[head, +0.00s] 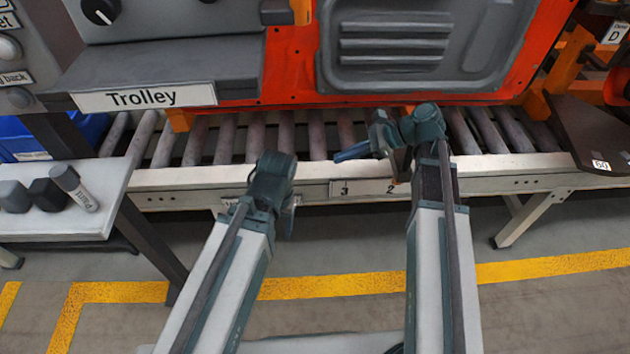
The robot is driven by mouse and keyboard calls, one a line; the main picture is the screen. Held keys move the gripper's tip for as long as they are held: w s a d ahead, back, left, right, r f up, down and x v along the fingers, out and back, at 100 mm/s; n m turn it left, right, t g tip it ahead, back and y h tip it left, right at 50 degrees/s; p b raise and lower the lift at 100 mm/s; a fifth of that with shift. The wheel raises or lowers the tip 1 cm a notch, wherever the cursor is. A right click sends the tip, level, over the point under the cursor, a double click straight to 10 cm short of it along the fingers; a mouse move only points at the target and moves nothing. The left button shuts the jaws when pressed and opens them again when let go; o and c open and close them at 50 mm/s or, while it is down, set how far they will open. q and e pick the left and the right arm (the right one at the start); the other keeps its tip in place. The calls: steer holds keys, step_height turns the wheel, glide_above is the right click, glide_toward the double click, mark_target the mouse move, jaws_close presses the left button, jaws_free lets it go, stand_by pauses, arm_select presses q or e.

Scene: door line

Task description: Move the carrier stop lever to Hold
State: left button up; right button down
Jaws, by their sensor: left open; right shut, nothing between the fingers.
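The conveyor (520,165) runs across the view below an orange door panel (290,65). A blue bar (352,152) sticks out to the left at its front rail; I cannot tell whether it is the carrier stop lever's handle or a part of my gripper. My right gripper (383,133) is shut and empty, at the conveyor edge right beside this bar; contact cannot be told. My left gripper (288,212) is open, in front of the rail, left of the bar and apart from it. No Hold marking is readable; my arms hide parts of the rail.
A plate marked 3 and 2 (365,188) is on the front rail. A grey Trolley console (150,75) overhangs the left. A side table (50,220) holds dark blocks and a paint marker (75,188). A dark shelf (600,145) stands right. Floor in front is clear.

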arm_select(q)
steer(key=shift+s+d+f+b, duration=0.25)
steer(key=shift+s+f+b, duration=0.1)
steer(key=shift+f, duration=0.4)
arm_select(e)
steer(key=d+m+t+y, duration=0.1)
steer(key=d+m, duration=0.1)
steer(key=shift+d+r, duration=0.1)
steer(key=shift+d, duration=0.2)
arm_select(q)
steer(key=shift+f+b, duration=1.8)
arm_select(e)
steer(key=a+r+x, duration=0.1)
steer(key=r+x, duration=0.1)
steer(key=x, duration=1.1)
steer(key=shift+w+r, duration=0.2)
steer(key=shift+w, duration=0.05)
steer(key=shift+a, duration=0.1)
